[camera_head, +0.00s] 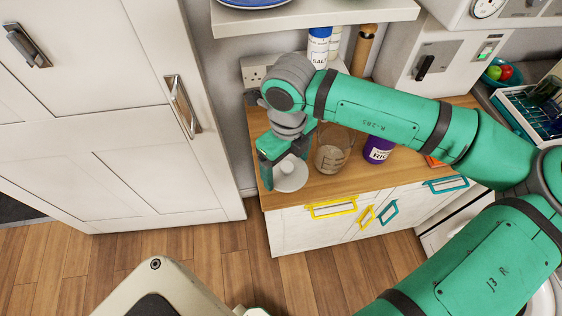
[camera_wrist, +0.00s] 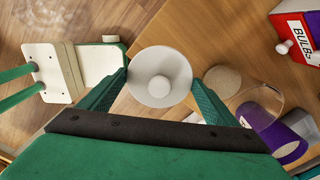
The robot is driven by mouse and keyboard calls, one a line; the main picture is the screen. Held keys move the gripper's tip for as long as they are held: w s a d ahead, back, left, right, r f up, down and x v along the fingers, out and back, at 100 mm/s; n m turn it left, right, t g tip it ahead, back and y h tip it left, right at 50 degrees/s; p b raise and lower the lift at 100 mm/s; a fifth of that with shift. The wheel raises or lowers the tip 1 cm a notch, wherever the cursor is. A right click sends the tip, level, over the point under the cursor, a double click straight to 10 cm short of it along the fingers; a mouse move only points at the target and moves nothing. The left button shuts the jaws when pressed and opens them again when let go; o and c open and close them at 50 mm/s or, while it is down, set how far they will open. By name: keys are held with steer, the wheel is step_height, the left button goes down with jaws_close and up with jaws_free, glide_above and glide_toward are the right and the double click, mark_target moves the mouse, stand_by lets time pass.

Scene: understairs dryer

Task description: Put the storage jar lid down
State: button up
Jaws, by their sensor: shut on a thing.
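The storage jar lid is a white disc with a round knob (camera_head: 288,172), near the left end of the wooden counter in the head view. My gripper (camera_head: 287,158) is shut on it. In the wrist view the lid (camera_wrist: 160,62) lies between the two green fingertips (camera_wrist: 160,82), knob facing the camera. It overlaps the counter's edge there, with floor to its left. I cannot tell whether its underside touches the counter. A clear glass vessel with tan contents (camera_head: 332,157) stands open just right of the lid; it also shows in the wrist view (camera_wrist: 222,80).
A purple labelled container (camera_head: 379,150) stands right of the glass vessel. A tall white cabinet (camera_head: 150,160) borders the left.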

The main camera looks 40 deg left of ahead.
steer(key=w+a+f, duration=0.1)
steer(key=f, duration=0.1)
steer(key=w+a+f, duration=0.3)
steer(key=a+f, duration=0.1)
steer(key=shift+w+a+f, duration=0.15)
steer(key=shift+a+f, duration=0.05)
steer(key=shift+f, duration=1.7)
steer(key=shift+f, duration=0.1)
steer(key=o, duration=1)
step_height(320, 180, up, 12)
steer(key=shift+r, duration=0.15)
